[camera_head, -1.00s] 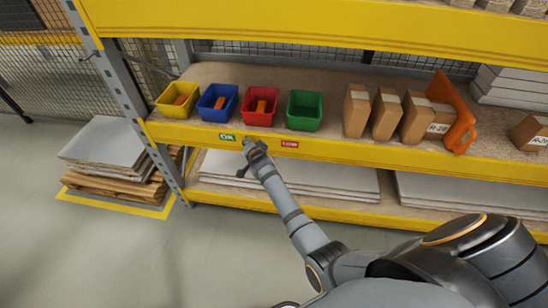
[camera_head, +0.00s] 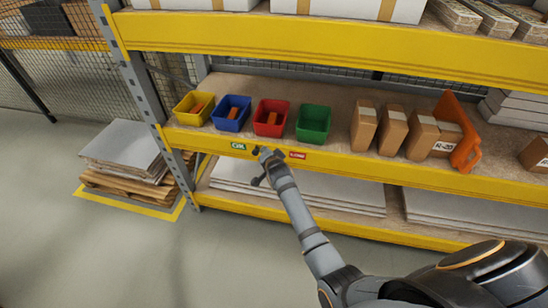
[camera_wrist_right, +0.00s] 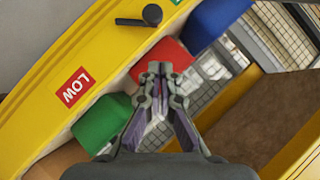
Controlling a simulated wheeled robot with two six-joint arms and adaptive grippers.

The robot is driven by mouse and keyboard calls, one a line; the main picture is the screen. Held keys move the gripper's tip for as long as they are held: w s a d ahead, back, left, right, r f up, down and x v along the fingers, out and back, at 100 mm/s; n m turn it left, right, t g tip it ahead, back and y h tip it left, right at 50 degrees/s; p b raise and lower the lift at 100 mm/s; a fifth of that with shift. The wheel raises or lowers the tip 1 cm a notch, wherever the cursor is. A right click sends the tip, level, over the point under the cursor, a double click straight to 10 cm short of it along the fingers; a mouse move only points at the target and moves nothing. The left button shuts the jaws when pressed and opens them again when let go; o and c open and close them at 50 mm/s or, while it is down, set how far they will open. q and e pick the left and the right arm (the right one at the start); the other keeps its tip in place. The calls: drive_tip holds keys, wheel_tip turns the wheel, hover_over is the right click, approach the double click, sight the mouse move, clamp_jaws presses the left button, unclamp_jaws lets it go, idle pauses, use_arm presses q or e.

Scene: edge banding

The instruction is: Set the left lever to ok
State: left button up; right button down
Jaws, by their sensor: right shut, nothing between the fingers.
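The dark lever (camera_wrist_right: 140,19) shows in the right wrist view on the face of the yellow beam. It lies between a red LOW label (camera_wrist_right: 75,88) and a partly cut-off green label (camera_wrist_right: 177,2), nearer the green one. Its thin arm points left in that view. In the head view the green OK label (camera_head: 238,146) is left of the red label (camera_head: 298,155); I cannot make out the lever surely beside my gripper. My right gripper (camera_head: 265,154) is in front of the beam between the labels. In the wrist view its fingertips (camera_wrist_right: 161,70) are together and empty, apart from the lever. My left gripper is out of view.
Yellow (camera_head: 194,109), blue (camera_head: 230,114), red (camera_head: 270,119) and green (camera_head: 313,124) bins stand on the shelf above the beam. Cardboard boxes (camera_head: 392,131) and an orange piece (camera_head: 465,140) are farther right. Open floor lies in front.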

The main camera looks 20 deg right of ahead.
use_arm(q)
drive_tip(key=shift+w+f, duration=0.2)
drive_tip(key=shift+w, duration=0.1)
use_arm(e)
drive_tip(key=v, duration=0.6)
drive_tip(key=shift+s+a+r, duration=0.2)
drive_tip(key=shift+s+a, duration=0.1)
